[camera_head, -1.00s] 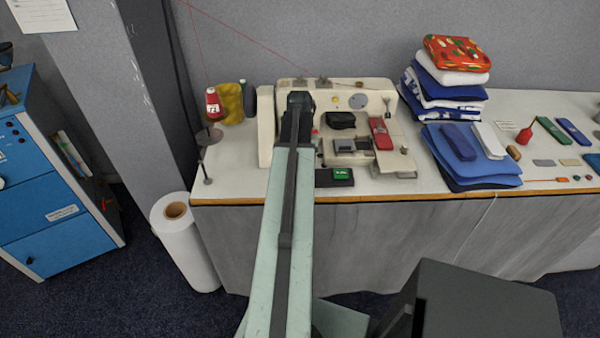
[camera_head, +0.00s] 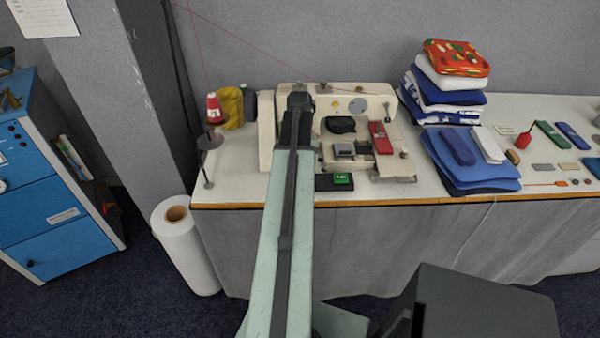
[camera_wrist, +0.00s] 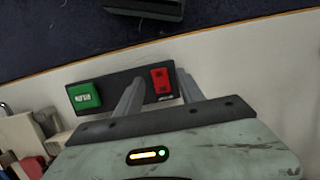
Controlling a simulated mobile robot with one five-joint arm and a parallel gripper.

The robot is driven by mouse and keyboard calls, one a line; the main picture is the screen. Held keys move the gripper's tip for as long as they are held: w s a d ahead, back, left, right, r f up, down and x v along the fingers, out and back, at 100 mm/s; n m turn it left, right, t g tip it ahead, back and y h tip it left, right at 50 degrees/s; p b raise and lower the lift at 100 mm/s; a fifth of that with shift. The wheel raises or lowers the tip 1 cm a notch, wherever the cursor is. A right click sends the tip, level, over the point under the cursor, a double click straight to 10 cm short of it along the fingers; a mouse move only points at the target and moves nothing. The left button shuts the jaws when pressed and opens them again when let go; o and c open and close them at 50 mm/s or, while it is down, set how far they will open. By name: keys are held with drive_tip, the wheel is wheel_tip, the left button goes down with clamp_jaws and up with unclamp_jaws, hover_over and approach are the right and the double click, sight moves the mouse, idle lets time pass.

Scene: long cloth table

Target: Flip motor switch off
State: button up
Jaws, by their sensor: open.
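The motor switch is a dark plate with a green button and a red button. In the wrist view the green button (camera_wrist: 84,96) is on the left and the red button (camera_wrist: 161,80) is on the right. My gripper (camera_wrist: 158,92) is open, with the red button showing between its two grey fingers. I cannot tell whether the fingers touch the plate. In the head view the dark switch plate (camera_head: 323,183) with its green button (camera_head: 343,178) lies at the table's front edge, beside my arm. The red button and my fingers are hidden there.
A cream sewing machine (camera_head: 266,130) stands behind the switch, with a red part (camera_head: 380,137) on it. Thread cones (camera_head: 232,108) are at left. Folded blue cloth (camera_head: 470,172) and tools are at right. A white roll (camera_head: 186,245) stands on the floor.

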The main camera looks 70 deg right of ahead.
drive_tip(key=p+v, duration=0.5)
drive_tip(key=v, duration=0.1)
drive_tip(key=shift+r, duration=0.3)
drive_tip(key=w+a+n+h, duration=0.2)
drive_tip(key=w+a+n, duration=0.5)
drive_tip(key=w+a, duration=1.75)
drive_tip(key=w+a+n, duration=0.3)
drive_tip(key=w+a, duration=0.2)
drive_tip(key=a, duration=1.2)
drive_tip(key=w+a+n+t, duration=0.1)
drive_tip(key=w+a+n, duration=0.2)
drive_tip(key=a, duration=1.3)
drive_tip(key=shift+w+a+f+n+h, duration=0.3)
drive_tip(key=shift+w+a+f+h, duration=0.1)
drive_tip(key=shift+w, duration=0.55)
